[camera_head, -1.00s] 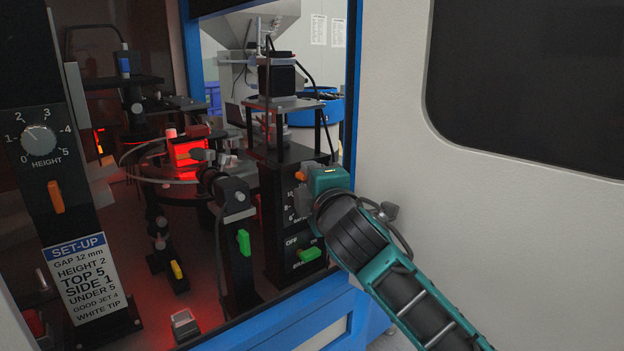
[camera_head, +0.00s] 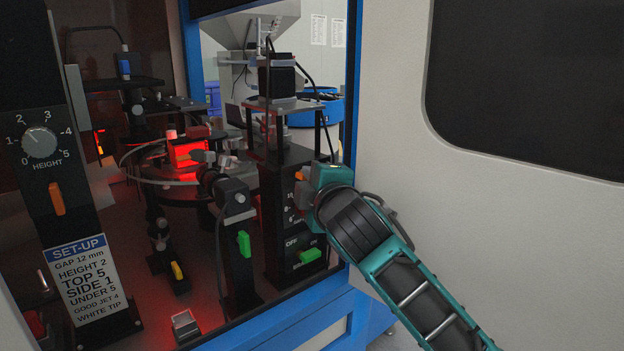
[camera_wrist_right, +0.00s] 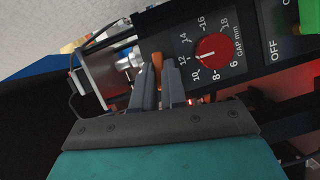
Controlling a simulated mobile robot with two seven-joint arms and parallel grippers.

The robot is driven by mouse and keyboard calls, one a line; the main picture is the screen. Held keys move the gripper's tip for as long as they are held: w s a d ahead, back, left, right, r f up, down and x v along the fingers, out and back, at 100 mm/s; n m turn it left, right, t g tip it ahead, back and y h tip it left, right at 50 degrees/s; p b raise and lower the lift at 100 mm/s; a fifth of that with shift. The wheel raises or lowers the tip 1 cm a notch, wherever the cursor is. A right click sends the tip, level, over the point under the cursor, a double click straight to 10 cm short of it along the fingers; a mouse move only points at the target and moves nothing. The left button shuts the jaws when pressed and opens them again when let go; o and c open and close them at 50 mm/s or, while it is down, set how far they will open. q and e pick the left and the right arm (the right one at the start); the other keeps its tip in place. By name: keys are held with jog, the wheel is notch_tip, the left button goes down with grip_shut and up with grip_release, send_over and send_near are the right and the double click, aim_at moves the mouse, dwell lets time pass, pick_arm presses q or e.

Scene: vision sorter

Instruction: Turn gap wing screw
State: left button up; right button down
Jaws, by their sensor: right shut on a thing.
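The orange gap wing screw (camera_wrist_right: 157,63) shows in the right wrist view between the two grey fingertips of my right gripper (camera_wrist_right: 158,82), which is shut on it. In the head view a bit of the orange screw (camera_head: 299,176) shows at the gap post's face, left of my right gripper (camera_head: 308,188); the rest is hidden. The red GAP mm dial (camera_wrist_right: 211,47) sits beside the screw, with its white mark near 10. My left gripper is not in view.
A green switch (camera_head: 310,256) sits below on the same post. The set-up card (camera_head: 82,280) reads GAP 12 mm. A post with a green screw (camera_head: 243,243) stands to the left. The blue door frame (camera_head: 350,130) and white cabinet wall are close on the right.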

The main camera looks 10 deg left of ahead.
jog(key=m+g, duration=0.1)
jog(key=m, duration=0.2)
jog(key=shift+r+m+g, duration=0.15)
jog(key=shift+m+g, duration=0.25)
dwell(0.5)
jog(key=c, duration=1.2)
grip_release()
jog(key=v, duration=1.3)
jog(key=shift+w+r+b, duration=0.1)
jog(key=shift+b, duration=0.25)
